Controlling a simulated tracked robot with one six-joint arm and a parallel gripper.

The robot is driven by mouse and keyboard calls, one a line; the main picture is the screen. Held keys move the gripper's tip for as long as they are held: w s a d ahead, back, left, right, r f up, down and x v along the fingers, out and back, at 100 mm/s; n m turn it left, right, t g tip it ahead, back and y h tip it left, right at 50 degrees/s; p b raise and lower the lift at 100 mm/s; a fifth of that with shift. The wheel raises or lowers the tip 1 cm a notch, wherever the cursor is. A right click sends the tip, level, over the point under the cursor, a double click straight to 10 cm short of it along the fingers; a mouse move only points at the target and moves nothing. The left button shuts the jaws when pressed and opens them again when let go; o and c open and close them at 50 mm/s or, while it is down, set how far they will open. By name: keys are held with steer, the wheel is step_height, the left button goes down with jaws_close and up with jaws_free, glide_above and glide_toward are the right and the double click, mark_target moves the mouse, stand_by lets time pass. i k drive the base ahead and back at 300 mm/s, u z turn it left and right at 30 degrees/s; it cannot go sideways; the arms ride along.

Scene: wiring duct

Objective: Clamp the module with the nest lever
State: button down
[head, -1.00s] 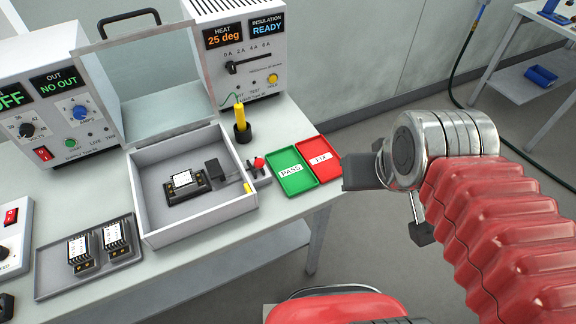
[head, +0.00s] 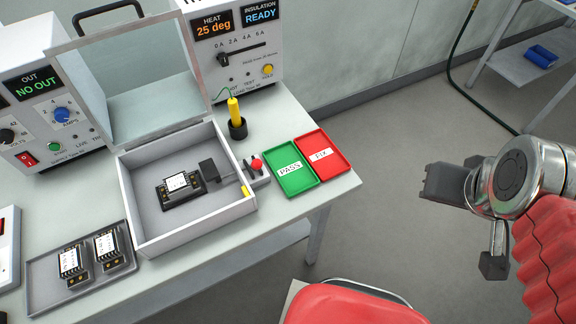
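The module (head: 181,185), dark with a white label, sits in its nest inside the open grey box (head: 136,227). The nest lever with a red knob (head: 256,164) stands at the box's right wall. A dark clamp pad (head: 209,170) on its rod reaches into the box and stands to the right of the module, seemingly not over it. My gripper (head: 432,184) is at the right over the floor, well clear of the lever and box. Its fingers show edge-on, so I cannot tell whether they are open or shut.
The box's clear lid (head: 140,75) stands raised. A green PASS tray (head: 287,185) and a red FIX tray (head: 330,155) lie right of the lever. A yellow probe (head: 234,108) stands in a black holder behind it. A grey tray (head: 40,291) holds two more modules at left.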

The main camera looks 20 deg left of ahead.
mark_target(257, 164)
steer(key=z, duration=0.25)
steer(key=k, duration=1.2)
steer(key=u, duration=1.7)
steer(key=i, duration=0.95)
